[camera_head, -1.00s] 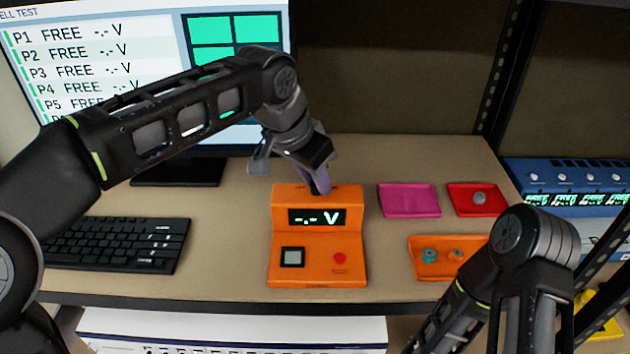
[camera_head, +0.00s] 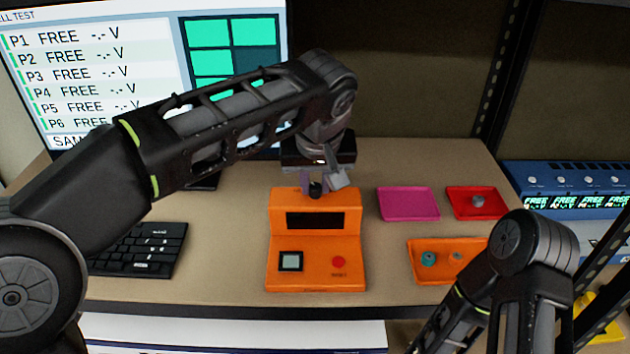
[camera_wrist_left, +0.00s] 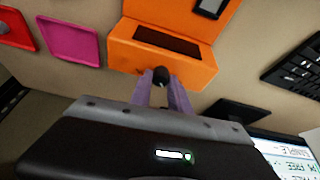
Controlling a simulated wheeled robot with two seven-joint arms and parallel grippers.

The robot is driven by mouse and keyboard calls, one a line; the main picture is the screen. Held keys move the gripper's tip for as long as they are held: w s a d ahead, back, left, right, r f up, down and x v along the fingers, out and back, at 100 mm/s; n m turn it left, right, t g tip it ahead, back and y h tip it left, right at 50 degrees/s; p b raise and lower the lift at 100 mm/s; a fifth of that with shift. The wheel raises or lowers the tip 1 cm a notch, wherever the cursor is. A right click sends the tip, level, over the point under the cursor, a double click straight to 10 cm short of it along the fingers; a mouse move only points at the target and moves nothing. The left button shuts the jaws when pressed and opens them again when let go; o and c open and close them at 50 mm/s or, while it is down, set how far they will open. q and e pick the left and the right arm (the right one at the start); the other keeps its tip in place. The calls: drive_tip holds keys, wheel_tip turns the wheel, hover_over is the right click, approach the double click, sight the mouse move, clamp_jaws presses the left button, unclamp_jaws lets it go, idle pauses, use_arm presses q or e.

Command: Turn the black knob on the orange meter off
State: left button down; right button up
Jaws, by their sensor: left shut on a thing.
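The orange meter (camera_head: 315,252) stands on the bench with its display (camera_head: 314,220) dark. It has a pale square button and a red button on its front. The black knob (camera_head: 316,189) is at the top of the meter. My left gripper (camera_head: 314,185) is shut on the knob from behind and above. In the left wrist view the purple fingers of my left gripper (camera_wrist_left: 161,92) sit on both sides of the round black knob (camera_wrist_left: 161,76), beside the orange meter (camera_wrist_left: 165,47). My right arm shows at the lower right, but its fingers are not visible.
A magenta tray (camera_head: 408,204), a red tray (camera_head: 462,212) with a grey item, and an orange tray (camera_head: 418,274) with small items lie right of the meter. A keyboard (camera_head: 140,250) lies left. A monitor (camera_head: 90,75) and a blue device (camera_head: 570,180) flank the bench.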

use_arm(q)
drive_tip(key=shift+n, duration=0.3)
drive_tip(key=c, duration=1.2)
unclamp_jaws()
drive_tip(key=shift+c, duration=0.2)
drive_tip(key=shift+r, duration=0.1)
drive_tip(key=shift+s+r, duration=0.1)
drive_tip(key=shift+r, duration=0.15)
drive_tip(key=p+v, duration=0.2)
drive_tip(key=v, duration=0.5)
drive_tip(key=shift+d, duration=0.1)
